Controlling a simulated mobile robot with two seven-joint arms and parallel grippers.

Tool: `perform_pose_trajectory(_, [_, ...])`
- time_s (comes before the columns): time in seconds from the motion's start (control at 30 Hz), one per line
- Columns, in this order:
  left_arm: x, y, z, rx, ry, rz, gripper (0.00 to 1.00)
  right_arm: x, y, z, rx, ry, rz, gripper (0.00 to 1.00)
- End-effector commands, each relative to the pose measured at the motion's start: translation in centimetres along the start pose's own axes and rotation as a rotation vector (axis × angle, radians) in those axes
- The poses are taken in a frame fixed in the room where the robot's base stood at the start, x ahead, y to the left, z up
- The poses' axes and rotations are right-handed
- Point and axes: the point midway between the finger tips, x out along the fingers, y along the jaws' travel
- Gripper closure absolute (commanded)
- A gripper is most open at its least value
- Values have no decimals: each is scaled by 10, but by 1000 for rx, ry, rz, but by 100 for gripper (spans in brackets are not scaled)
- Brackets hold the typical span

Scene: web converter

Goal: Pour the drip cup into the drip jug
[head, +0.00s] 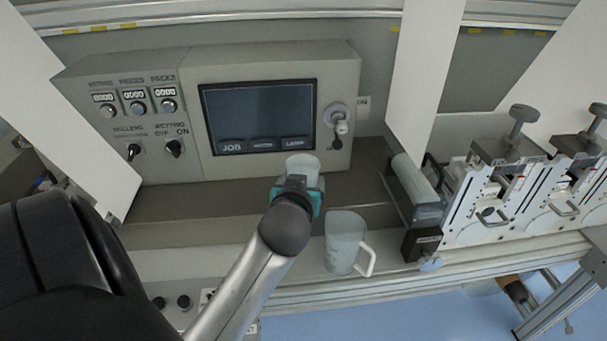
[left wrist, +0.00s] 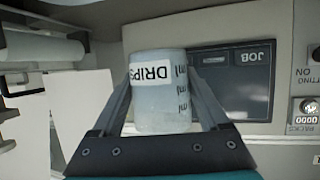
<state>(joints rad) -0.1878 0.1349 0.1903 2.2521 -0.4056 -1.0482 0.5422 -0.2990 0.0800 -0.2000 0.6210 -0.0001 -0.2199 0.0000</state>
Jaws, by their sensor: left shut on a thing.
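The drip cup (head: 302,166) is a small translucent cup in front of the control panel's screen. In the left wrist view the cup (left wrist: 160,108) has a white DRIPS label and dark volume marks, and it sits between the two fingers. My left gripper (head: 299,184) is shut on it. The cup looks about upright; its height above the ledge is hard to tell. The drip jug (head: 345,238) is a larger translucent jug with a white handle on its right. It stands upright near the machine's front edge, to the right and nearer than the cup. My right gripper is not in view.
A grey control panel (head: 180,90) with a dark screen (head: 258,112), knobs and counters stands behind the cup. A roller (head: 412,178) and white clamp units (head: 500,200) are to the right of the jug. The grey ledge (head: 175,205) left of my gripper is clear.

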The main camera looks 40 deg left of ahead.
Motion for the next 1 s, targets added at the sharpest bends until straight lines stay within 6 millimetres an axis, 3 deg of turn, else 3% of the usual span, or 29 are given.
perform_pose_trajectory(1.0, [9,19,21,334,2,-134,88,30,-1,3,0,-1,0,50])
